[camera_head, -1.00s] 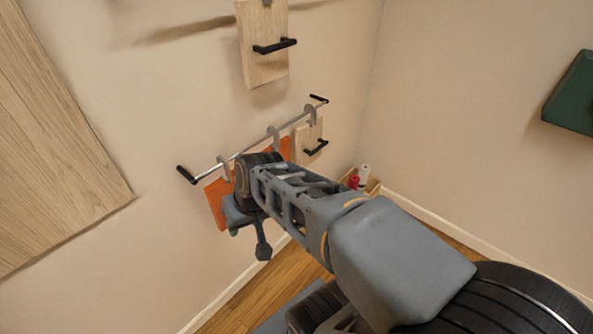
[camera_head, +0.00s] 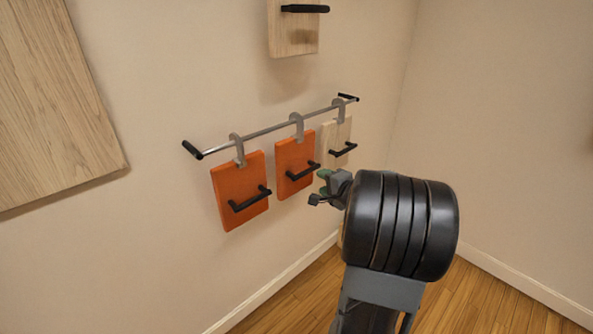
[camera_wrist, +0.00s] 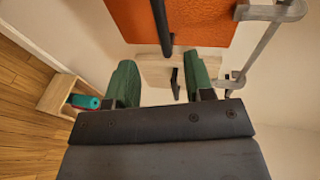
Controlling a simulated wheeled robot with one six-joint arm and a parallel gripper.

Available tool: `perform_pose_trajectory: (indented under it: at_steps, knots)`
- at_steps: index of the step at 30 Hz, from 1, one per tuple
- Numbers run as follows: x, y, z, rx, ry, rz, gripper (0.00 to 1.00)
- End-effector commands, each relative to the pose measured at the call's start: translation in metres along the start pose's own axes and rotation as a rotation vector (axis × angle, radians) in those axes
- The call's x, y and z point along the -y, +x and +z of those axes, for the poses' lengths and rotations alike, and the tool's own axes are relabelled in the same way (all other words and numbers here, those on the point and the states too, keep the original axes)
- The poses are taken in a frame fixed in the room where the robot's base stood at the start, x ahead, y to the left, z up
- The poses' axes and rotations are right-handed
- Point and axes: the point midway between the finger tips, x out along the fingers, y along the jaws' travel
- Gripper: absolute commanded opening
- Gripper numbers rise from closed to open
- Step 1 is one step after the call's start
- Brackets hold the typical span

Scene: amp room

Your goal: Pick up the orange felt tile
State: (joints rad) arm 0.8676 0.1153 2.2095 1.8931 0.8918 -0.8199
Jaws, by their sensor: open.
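Two orange felt tiles hang side by side from a metal rail (camera_head: 265,130) on the wall, each with a black bar handle. The left orange tile (camera_head: 232,185) and the middle orange tile (camera_head: 290,157) are both unobstructed. My gripper (camera_head: 325,188) is open and empty, just right of the middle orange tile and in front of the wall. In the wrist view, my gripper (camera_wrist: 162,82) shows two green fingers apart. An orange tile (camera_wrist: 208,22) with its black handle (camera_wrist: 161,24) lies beyond the fingers at the top; nothing is between the fingertips in contact.
A pale wooden tile (camera_head: 330,133) with a black handle hangs at the rail's right end. Another wooden panel (camera_head: 285,38) hangs above. A large wood board (camera_head: 50,90) is on the left wall. A small wooden box (camera_wrist: 58,92) shows at left in the wrist view.

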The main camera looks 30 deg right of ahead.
Motion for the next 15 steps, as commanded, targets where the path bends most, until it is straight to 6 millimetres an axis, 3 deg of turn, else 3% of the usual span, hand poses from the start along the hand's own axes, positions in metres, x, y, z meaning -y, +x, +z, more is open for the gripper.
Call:
perform_pose_trajectory:
  at_steps: [6, 15]
  knots:
    - [0.000, 0.037, 0.001, 0.004, -0.001, 0.001, 0.48]
    - [0.001, 0.056, 0.001, 0.003, -0.001, 0.001, 0.48]
